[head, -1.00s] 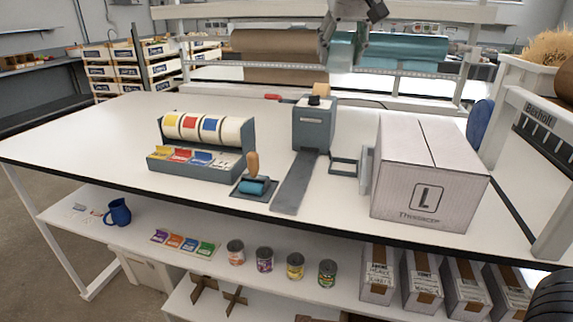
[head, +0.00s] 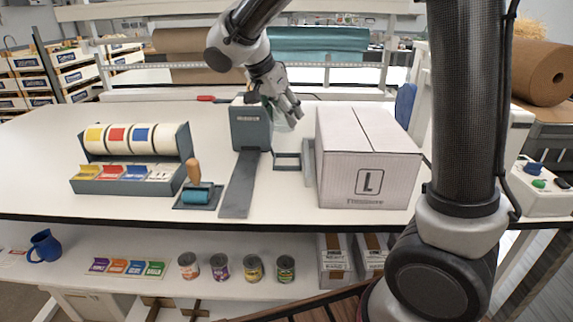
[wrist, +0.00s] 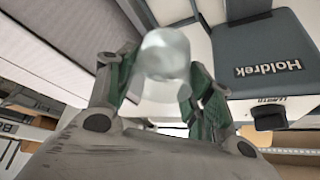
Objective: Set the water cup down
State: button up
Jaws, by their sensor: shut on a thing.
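The water cup (wrist: 165,55) is clear and glassy. In the wrist view it sits between the two green-padded fingers of my gripper (wrist: 160,88), which is shut on it. In the head view my gripper (head: 284,106) is over the bench, between the grey dispenser and the large white box. The cup (head: 281,123) shows there faintly below the fingers, and its lower edge is hard to make out. I cannot tell whether it touches the bench top (head: 65,160).
The grey dispenser (head: 250,130) stands left of the cup, and the white box (head: 365,165) marked L stands right. The bench's left part is clear. A blue mug (head: 43,246) is on the lower shelf.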

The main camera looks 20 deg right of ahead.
aim_at(287, 131)
jog(key=shift+m, duration=0.3)
jog(key=f, duration=0.3)
jog(key=d+f, duration=0.1)
jog(key=f, duration=0.1)
jog(key=shift+s+f, duration=0.1)
jog(key=shift+f, duration=0.2)
jog(key=shift+a+f, duration=0.1)
jog(key=shift+f, duration=2.35)
jog(key=o, duration=1.1)
jog(key=shift+f, duration=0.1)
jog(key=shift+o, duration=0.2)
jog(key=v, duration=1.2)
jog(key=shift+a, duration=0.1)
